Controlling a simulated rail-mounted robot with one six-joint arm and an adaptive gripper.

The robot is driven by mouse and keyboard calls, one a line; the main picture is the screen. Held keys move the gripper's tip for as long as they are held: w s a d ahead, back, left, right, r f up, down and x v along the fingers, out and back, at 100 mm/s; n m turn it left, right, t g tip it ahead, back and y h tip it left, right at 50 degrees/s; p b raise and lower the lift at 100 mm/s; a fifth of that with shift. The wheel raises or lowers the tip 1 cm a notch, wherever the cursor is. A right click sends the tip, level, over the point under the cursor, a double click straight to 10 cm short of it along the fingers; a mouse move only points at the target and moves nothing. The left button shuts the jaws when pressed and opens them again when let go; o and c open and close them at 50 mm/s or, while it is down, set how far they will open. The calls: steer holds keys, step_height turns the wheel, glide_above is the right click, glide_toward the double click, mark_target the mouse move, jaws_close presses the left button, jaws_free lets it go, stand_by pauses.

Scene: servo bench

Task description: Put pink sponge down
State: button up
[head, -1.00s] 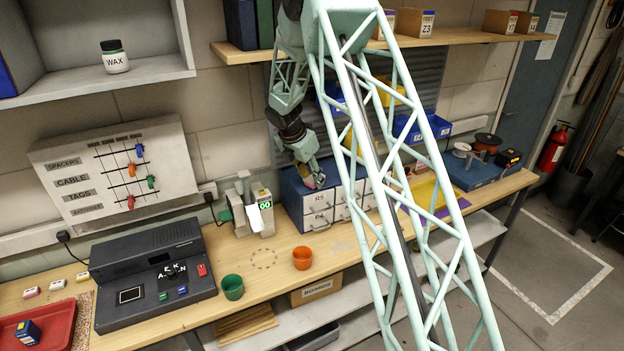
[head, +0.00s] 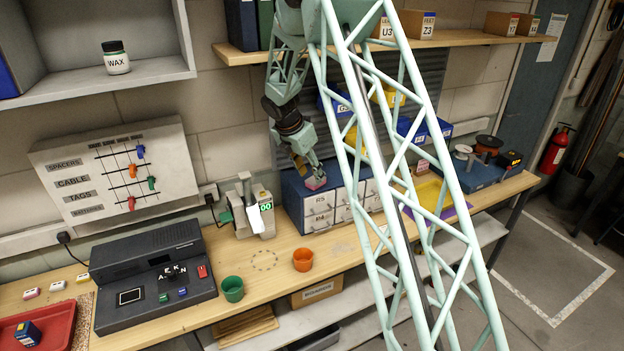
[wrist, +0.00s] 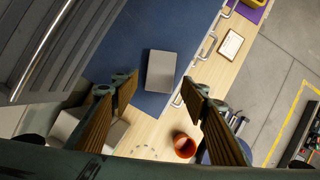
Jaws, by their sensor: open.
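The pink sponge (head: 316,184) lies on top of the blue drawer cabinet (head: 292,190), near its front edge. In the wrist view the sponge (wrist: 161,71) shows a grey upper face, flat on the blue top. My gripper (head: 312,173) is just above the sponge, pointing down. In the wrist view my gripper's two fingers (wrist: 158,84) are spread wide, with clear space between each finger and the sponge. The fingers hold nothing.
White drawers with handles face the front of the cabinet. An orange cup (head: 303,259) and a green cup (head: 232,288) stand on the wooden bench. A small scale-like device (head: 250,212) stands left of the cabinet. A shelf (head: 480,37) runs above.

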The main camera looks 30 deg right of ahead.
steer(key=shift+v, duration=1.9)
steer(key=s+a+r+m+y+b, duration=0.1)
steer(key=s+a+r+m+b, duration=0.3)
steer(key=s, duration=0.5)
steer(key=s+a+r+m+t+b, duration=0.1)
steer(key=s+a+r+m+b, duration=0.25)
steer(key=s+r, duration=0.5)
steer(key=s+a+r+m+y+b, duration=0.1)
steer(key=s+a+r+m+b, duration=0.2)
steer(key=s, duration=0.7)
steer(key=s+a+f+m+b, duration=0.2)
steer(key=s+a+m, duration=0.1)
steer(key=s, duration=0.8)
steer(key=s+a+f+m+t+y+b, duration=0.1)
steer(key=s+a+f+m+b, duration=0.1)
steer(key=s, duration=0.9)
steer(key=s+a+f+m+y+b, duration=0.1)
steer(key=s+a+f+m+b, duration=0.2)
steer(key=s+a+m, duration=0.3)
steer(key=s+m+b, duration=0.1)
steer(key=s, duration=0.4)
steer(key=shift+a, duration=0.25)
steer(key=shift+o, duration=0.5)
steer(key=shift+r, duration=0.15)
